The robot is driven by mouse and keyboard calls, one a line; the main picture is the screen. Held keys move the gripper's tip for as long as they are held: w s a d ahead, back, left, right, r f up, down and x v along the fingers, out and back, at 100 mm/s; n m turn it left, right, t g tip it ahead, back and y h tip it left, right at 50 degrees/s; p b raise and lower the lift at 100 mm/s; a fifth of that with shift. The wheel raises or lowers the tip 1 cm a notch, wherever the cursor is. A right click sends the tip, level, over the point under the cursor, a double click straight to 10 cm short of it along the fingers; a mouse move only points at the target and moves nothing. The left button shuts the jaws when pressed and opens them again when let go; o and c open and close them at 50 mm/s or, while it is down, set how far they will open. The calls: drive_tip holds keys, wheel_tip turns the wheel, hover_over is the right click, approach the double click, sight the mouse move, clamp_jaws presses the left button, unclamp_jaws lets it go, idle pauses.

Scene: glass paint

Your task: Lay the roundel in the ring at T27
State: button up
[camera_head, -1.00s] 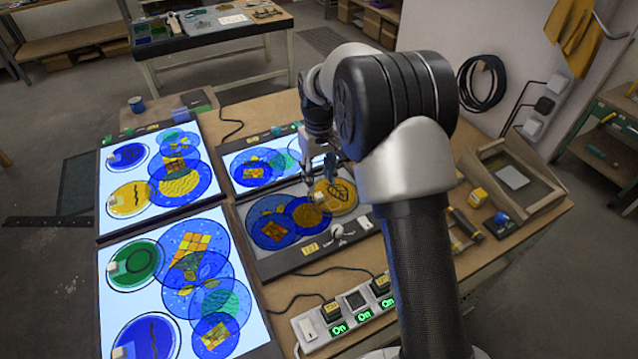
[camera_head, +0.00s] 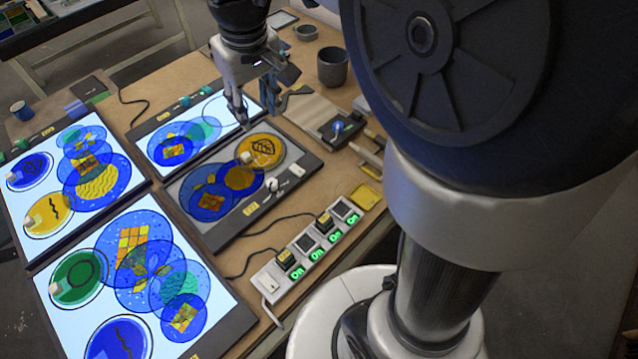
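The dark, unlit light panel (camera_head: 292,183) in the middle has a yellow tag (camera_head: 250,208) on its front edge; the tag reads T27 in the earlier frame. An amber roundel (camera_head: 268,146) with a dark leaf drawing lies flat at the panel's right end, with a small pale block on its left part. I cannot tell whether it sits fully within a ring. Overlapping blue discs (camera_head: 212,200) and a yellow disc cover the panel's left part. My gripper (camera_head: 256,107) points down, fingers apart and empty, above and behind the amber roundel, not touching it.
Lit panels with more discs stand left (camera_head: 140,178), front left (camera_head: 215,285) and behind (camera_head: 215,107). A power strip (camera_head: 308,243) with green On lights and cables lies in front. A dark cup (camera_head: 332,67) and a tool board (camera_head: 318,112) stand to the right.

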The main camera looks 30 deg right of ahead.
drive_tip(key=s+d+m+t, duration=0.2)
drive_tip(key=s, duration=1.9)
drive_tip(key=shift+s+f+t, duration=0.15)
drive_tip(key=shift+s+t, duration=0.05)
drive_tip(key=shift+t, duration=0.1)
